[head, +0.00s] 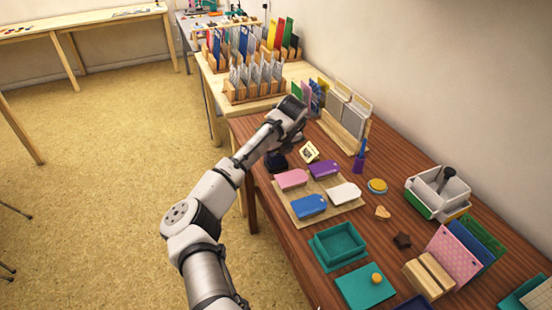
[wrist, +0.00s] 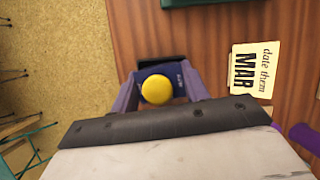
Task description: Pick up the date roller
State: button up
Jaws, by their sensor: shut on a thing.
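The date roller (wrist: 157,88) is dark blue with a round yellow knob on top. In the wrist view it sits between the two fingers of my gripper (wrist: 160,92), which are closed against its sides. A black part of it shows just past the fingers. In the head view my gripper (head: 276,161) is a dark shape at the left edge of the brown table (head: 385,150), and the roller cannot be told apart from it there. I cannot tell whether the roller touches the table or is slightly lifted.
A tan mat (head: 320,186) with several coloured pads lies in front. A purple-blue holder (head: 359,162) and card racks (head: 345,125) stand behind.

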jog(key=shift+r, duration=0.15)
notch_tip(320, 180, up, 20)
jog(key=b, duration=0.2)
dwell(0.4)
